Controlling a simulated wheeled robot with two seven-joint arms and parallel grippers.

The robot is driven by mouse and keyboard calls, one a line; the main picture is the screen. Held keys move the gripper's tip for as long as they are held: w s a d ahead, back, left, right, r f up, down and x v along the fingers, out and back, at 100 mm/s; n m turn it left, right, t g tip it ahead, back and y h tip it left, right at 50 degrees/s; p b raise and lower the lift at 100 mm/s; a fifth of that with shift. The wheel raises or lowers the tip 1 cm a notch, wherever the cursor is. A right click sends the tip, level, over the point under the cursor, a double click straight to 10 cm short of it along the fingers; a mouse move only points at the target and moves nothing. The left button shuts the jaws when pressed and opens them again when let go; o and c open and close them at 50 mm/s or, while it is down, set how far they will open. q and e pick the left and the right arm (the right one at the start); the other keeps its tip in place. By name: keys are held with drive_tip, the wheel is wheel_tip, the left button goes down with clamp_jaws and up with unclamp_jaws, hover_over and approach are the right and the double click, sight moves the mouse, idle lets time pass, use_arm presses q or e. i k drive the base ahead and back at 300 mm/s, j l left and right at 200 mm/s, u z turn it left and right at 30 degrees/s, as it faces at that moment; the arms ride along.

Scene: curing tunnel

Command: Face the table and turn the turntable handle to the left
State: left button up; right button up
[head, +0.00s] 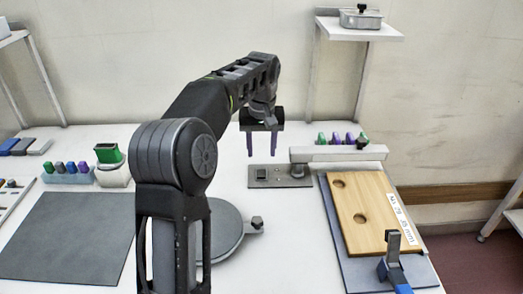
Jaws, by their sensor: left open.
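The turntable (230,222) is a grey round disc on the white table, partly hidden behind my left arm. Its handle (257,223) is a small dark knob on a short tab at the disc's right edge. My left gripper (262,150) points down above the table, beyond and above the handle. Its two purple-grey fingers are apart with nothing between them, and it does not touch the handle. My right gripper is not in view.
A grey plate with a small block (290,178) lies below and right of the gripper. A wooden board (372,222) with a blue-handled clamp (396,275) is at right. A dark mat (70,235) and a green-topped container (110,165) are at left.

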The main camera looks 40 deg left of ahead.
sight(228, 228)
drive_tip(key=k, duration=2)
